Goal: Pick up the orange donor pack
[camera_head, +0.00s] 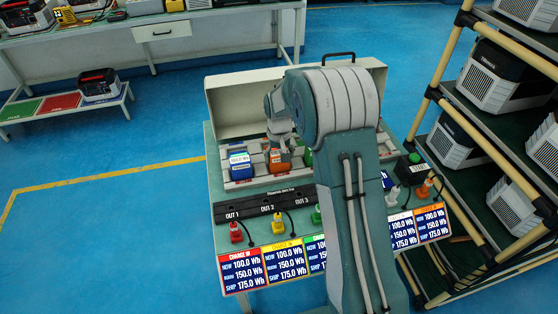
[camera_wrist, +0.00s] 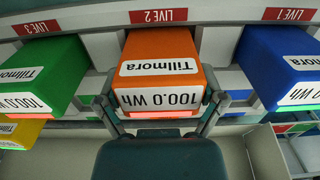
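The orange donor pack (camera_wrist: 160,60) sits under the LIVE 2 label in the wrist view, with "Tillmora" and "100.0 Wh" on its white labels. It also shows in the head view (camera_head: 279,163), in the row on the bench, partly hidden by my arm. My gripper (camera_wrist: 163,103) straddles the pack's near end, one finger beside each side. The fingers are very close to its sides; I cannot tell whether they press on it. The blue pack (camera_wrist: 282,65) is under LIVE 1 and the green pack (camera_wrist: 38,75) under LIVE 3, each beside the orange one.
A raised pale panel (camera_head: 240,105) stands behind the packs. The OUT strip (camera_head: 265,203) and several coloured plugs are in front, with display screens (camera_head: 285,262) along the bench's front. A shelf rack (camera_head: 455,60) with several units stands close on the right. Blue floor is clear at left.

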